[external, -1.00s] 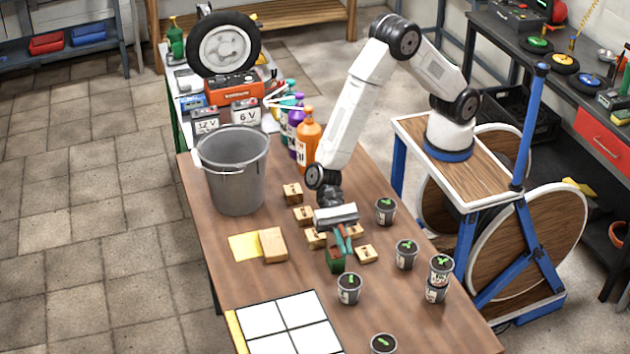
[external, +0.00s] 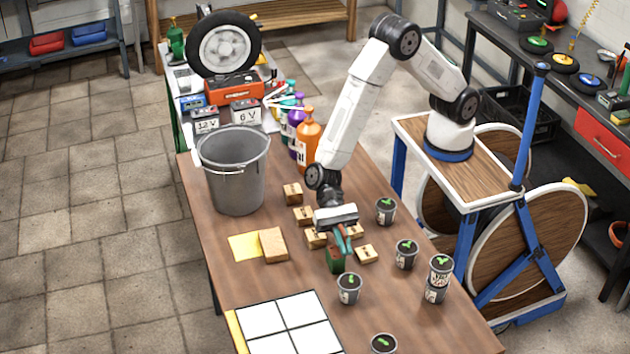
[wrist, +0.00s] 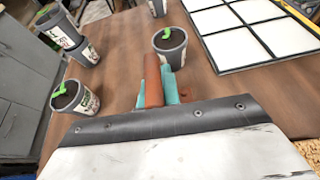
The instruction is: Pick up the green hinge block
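The green hinge block (external: 335,266) stands on the wooden table, beside a potted seedling, in the external view. It is small and dark green. My gripper (external: 341,249) points down at the block's top, with teal and red-brown parts at its end. The wrist view shows these teal and red-brown parts at my gripper (wrist: 158,88) beyond the dark housing edge, which hides what lies below. I cannot tell whether the fingers touch the block or how wide apart they are.
Potted seedlings (external: 348,288) stand close in front and to the right. Small wooden blocks (external: 365,254) lie around the gripper. A grey bucket (external: 233,180) and bottles (external: 307,142) stand toward the back. A white four-square panel (external: 283,315) lies at the front left.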

